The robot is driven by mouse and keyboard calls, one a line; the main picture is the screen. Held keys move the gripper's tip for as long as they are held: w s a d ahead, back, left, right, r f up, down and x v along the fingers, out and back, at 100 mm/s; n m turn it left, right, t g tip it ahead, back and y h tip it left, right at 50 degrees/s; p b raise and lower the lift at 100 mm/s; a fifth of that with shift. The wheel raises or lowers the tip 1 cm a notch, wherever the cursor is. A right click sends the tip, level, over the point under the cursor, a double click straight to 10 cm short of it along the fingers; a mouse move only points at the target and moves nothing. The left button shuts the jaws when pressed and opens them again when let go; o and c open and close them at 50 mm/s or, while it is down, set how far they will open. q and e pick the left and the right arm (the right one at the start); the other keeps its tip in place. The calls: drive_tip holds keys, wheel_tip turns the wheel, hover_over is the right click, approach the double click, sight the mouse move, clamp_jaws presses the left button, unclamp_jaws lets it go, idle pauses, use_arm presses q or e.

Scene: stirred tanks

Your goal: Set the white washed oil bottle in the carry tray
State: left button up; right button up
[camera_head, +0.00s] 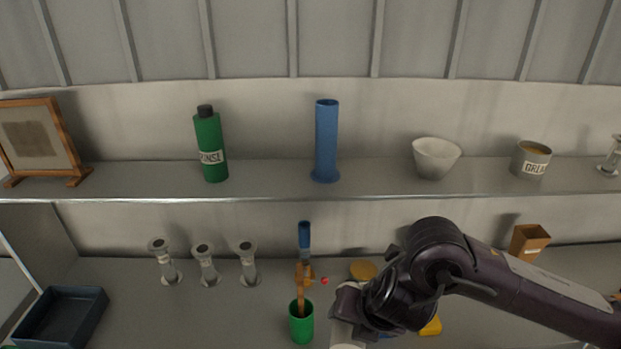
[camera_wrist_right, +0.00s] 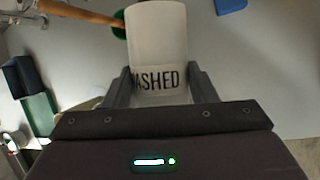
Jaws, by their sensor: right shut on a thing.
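The white washed oil bottle (camera_wrist_right: 158,40) is between the two fingers of my right gripper (camera_wrist_right: 160,82) in the right wrist view. Its label shows "ASHED", and the gripper is shut on it. In the head view, my right gripper (camera_head: 350,308) is low, right of the green cup, and part of the white bottle (camera_head: 345,334) shows below it at the bottom edge. A dark blue open tray (camera_head: 88,312), which looks like the carry tray, sits at the lower left and appears empty. My left gripper is not in view.
A green cup (camera_head: 301,328) with a wooden-handled tool stands close left of the bottle. Several metal stands (camera_head: 207,268) sit between cup and tray. A shelf edge (camera_head: 250,197) runs above, carrying a green bottle (camera_head: 209,140) and a blue cylinder (camera_head: 326,135).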

sight(341, 338)
drive_tip(key=s+a+f+m+h+b, duration=0.1)
drive_tip(key=s+a+f+m, duration=0.1)
drive_tip(key=m, duration=0.1)
drive_tip(key=shift+s+a+f+t, duration=0.15)
drive_tip(key=shift+f+t, duration=0.05)
drive_tip(key=shift+t, duration=0.2)
drive_tip(key=s+f+m+h, duration=0.1)
drive_tip(key=m, duration=0.1)
drive_tip(key=s+f+m+h+b, duration=0.1)
drive_tip(key=shift+a+f+m, duration=0.15)
drive_tip(key=shift+m, duration=0.25)
drive_tip(key=s+d+f+m+g+h+b, duration=0.2)
drive_tip(key=d+m+g+b, duration=0.3)
drive_tip(key=m, duration=2)
drive_tip(key=d+g+h, duration=0.1)
drive_tip(key=d+g, duration=0.4)
drive_tip(key=d, duration=0.3)
drive_tip(key=shift+f+m+b, duration=0.3)
drive_tip(key=shift+m, duration=0.1)
